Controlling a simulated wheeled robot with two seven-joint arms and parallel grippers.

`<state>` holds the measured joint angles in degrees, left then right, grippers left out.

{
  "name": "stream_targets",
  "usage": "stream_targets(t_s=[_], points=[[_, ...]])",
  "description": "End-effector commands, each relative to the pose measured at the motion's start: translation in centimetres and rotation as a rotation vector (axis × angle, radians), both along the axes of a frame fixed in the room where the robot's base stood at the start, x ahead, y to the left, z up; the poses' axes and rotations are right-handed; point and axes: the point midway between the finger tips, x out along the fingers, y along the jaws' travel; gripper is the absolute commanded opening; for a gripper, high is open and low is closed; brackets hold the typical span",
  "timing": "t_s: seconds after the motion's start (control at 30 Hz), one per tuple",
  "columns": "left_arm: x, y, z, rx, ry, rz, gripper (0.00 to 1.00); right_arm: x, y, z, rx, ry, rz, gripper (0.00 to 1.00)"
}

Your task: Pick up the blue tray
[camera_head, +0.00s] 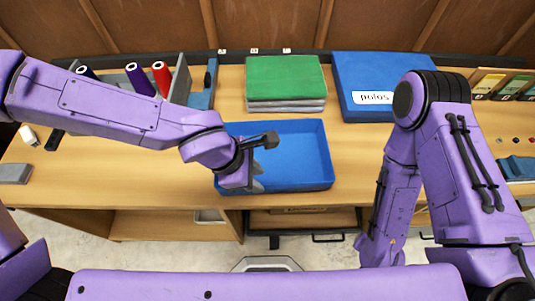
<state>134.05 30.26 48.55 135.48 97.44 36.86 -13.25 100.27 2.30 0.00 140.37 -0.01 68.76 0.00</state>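The blue tray (300,160) is an open, shallow box on the wooden table, near its front edge in the middle of the head view. My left gripper (262,162) is over the tray's left side, and my arm hides part of the tray's left wall. Its dark fingers are seen at an angle, and I cannot tell how far apart they are or whether they touch the tray. My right arm comes down on the right side of the view, and its gripper is not visible.
Behind the tray is a green folded stack (285,78). A blue box labelled "polos" (370,70) stands at the back right. Thread spools, a purple one (140,80) and a red one (161,78), stand at the back left. A grey block (15,173) lies at the left front.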

Motion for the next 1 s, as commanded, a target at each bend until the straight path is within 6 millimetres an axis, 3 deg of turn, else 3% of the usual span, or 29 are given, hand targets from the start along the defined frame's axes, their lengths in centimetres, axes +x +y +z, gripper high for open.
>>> stream_targets(t_s=[0.03, 0.27, 0.43, 0.77, 0.87, 1.0], points=[[-0.1, -0.3, -1.4, 0.004, 0.002, -0.004, 0.34, 0.0, 0.0, -0.7, 0.000, 0.000, 0.000, 0.64], [-0.1, -1.2, -4.3, 0.006, 0.001, -0.001, 0.34, 0.0, 0.0, -1.6, 0.001, 0.001, 0.000, 0.64], [-0.4, -2.0, -7.5, 0.008, 0.001, -0.004, 0.34, 0.0, 0.0, -3.0, 0.000, 0.000, 0.000, 0.64], [-0.3, -2.6, -8.2, 0.004, 0.003, -0.001, 0.34, 0.0, 0.0, -3.1, 0.000, 0.000, 0.000, 0.64], [-0.3, -2.6, -8.2, 0.004, 0.003, -0.001, 0.01, 0.0, 0.0, -3.1, 0.000, 0.000, 0.000, 0.64], [-0.3, -2.6, -8.2, 0.004, 0.003, -0.001, 0.00, 0.0, 0.0, -3.1, 0.000, 0.000, 0.000, 0.64]])
